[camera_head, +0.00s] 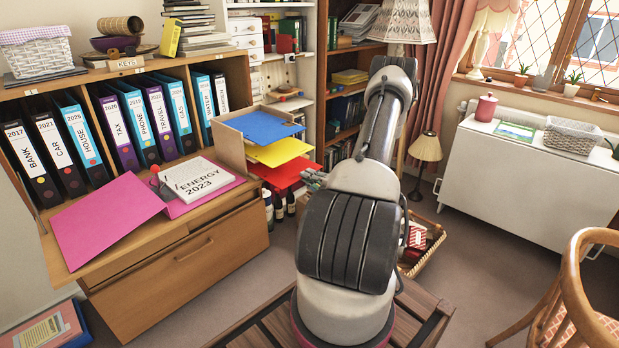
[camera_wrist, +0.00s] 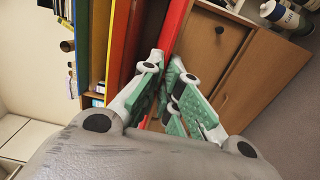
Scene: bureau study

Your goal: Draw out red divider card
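The red divider card (camera_head: 283,173) lies flat and lowest of three coloured cards in the open-sided wooden holder (camera_head: 231,148) at the cabinet's right end. Its front part sticks out past the holder. The yellow card (camera_head: 279,152) and blue card (camera_head: 263,127) lie above it, apart from it. My gripper (camera_head: 314,181) is at the red card's right edge, partly hidden behind my arm in the head view. In the wrist view my gripper (camera_wrist: 167,62) has its green-padded fingers close together, with the red card (camera_wrist: 178,25) running between the tips. The fingers look shut on it.
An open pink folder (camera_head: 110,215) with a white "Energy 2023" booklet (camera_head: 196,180) lies left of the holder. Ring binders (camera_head: 120,130) stand behind. Dark bottles (camera_head: 279,205) stand on the floor below the red card. Free floor lies right of the cabinet.

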